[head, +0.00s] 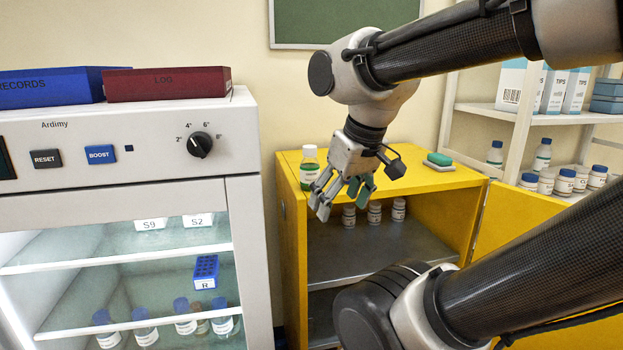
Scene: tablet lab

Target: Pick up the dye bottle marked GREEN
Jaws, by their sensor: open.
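My gripper (343,200) is open and empty. It hangs in front of the cabinet's upper front edge, to the right of and a little lower than the bottle in the picture. Part of the bottle's right side is close to or behind my gripper; I cannot tell whether they touch.
A green block on a white base (438,160) lies on the cabinet top. Several white bottles (374,212) stand inside the open cabinet, its yellow door (515,225) swung right. A glass-fronted fridge (235,220) stands left. Shelves (560,117) with bottles and tip boxes stand right.

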